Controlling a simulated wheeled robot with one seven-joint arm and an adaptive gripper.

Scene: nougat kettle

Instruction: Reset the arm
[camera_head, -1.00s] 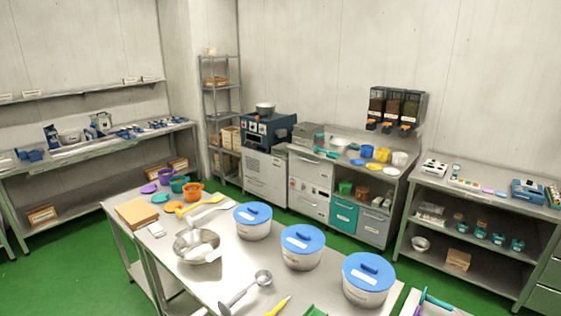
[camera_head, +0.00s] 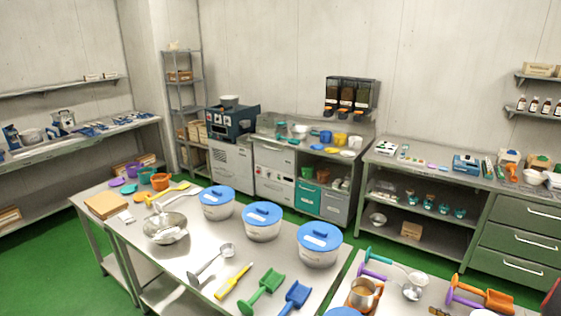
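My arm and my gripper do not show in the head view, so I cannot see whether the gripper holds anything. The blue machine (camera_head: 232,122) with a bowl on top stands on a grey cabinet (camera_head: 231,165) by the back wall. Three white tubs with blue lids (camera_head: 262,221) stand in a slanting row on the near steel table (camera_head: 205,262). A metal bowl (camera_head: 165,228) sits to their left on the same table.
A ladle (camera_head: 212,262), a yellow-handled tool (camera_head: 233,281), a green scoop (camera_head: 262,291) and a blue scoop (camera_head: 294,298) lie along the table's front. Green floor (camera_head: 405,258) shows between the furniture.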

